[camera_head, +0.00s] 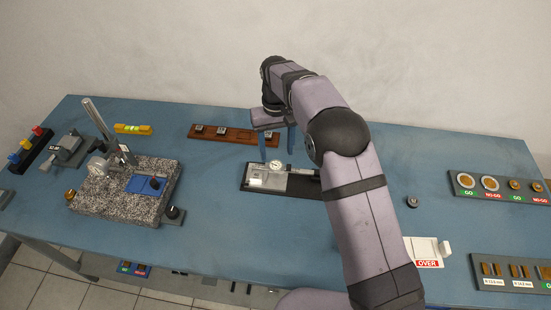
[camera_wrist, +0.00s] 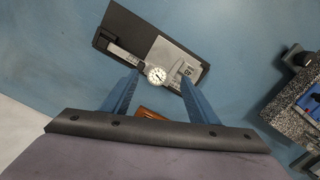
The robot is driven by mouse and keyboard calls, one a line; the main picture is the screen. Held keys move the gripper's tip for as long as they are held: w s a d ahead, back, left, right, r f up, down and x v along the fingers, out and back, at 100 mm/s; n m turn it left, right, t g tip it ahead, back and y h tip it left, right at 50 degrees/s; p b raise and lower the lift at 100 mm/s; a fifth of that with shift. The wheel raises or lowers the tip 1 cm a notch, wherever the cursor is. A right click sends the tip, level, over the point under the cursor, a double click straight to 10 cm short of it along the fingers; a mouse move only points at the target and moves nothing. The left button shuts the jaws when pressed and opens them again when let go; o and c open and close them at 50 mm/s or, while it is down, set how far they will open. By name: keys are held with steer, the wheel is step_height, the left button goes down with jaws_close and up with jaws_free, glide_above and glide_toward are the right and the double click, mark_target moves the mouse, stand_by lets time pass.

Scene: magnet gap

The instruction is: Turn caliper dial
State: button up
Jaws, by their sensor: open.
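The caliper (camera_head: 262,178) lies in a dark tray (camera_head: 306,188) at the middle of the blue table. Its round white dial (camera_head: 276,166) faces up. In the wrist view the caliper dial (camera_wrist: 156,75) shows between the two blue fingers, a little beyond their tips, with the caliper's silver bar (camera_wrist: 124,54) to its left and a grey plate (camera_wrist: 172,60) to its right. My gripper (camera_head: 277,158) is open and points down over the caliper's far edge. In the wrist view my gripper (camera_wrist: 159,76) is open and empty. I cannot tell whether a fingertip touches the tray.
A brown wooden rack (camera_head: 235,134) with small dark blocks lies behind. A speckled granite plate (camera_head: 120,207) with a dial stand is at left. An OVER tray (camera_head: 425,254) and gauge boards (camera_head: 497,187) lie at right. The table in front of the caliper is clear.

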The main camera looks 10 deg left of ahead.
mark_target(276, 164)
steer(key=n, duration=0.1)
steer(key=w+n, duration=0.1)
steer(key=shift+w+a+n+t, duration=0.2)
steer(key=shift+w+n+t, duration=0.05)
steer(key=shift+n+t, duration=0.15)
steer(key=shift+n, duration=0.8)
steer(key=shift+f, duration=0.15)
steer(key=shift+f+p, duration=1.3)
steer(key=shift+f, duration=2.2)
steer(key=c, duration=1.1)
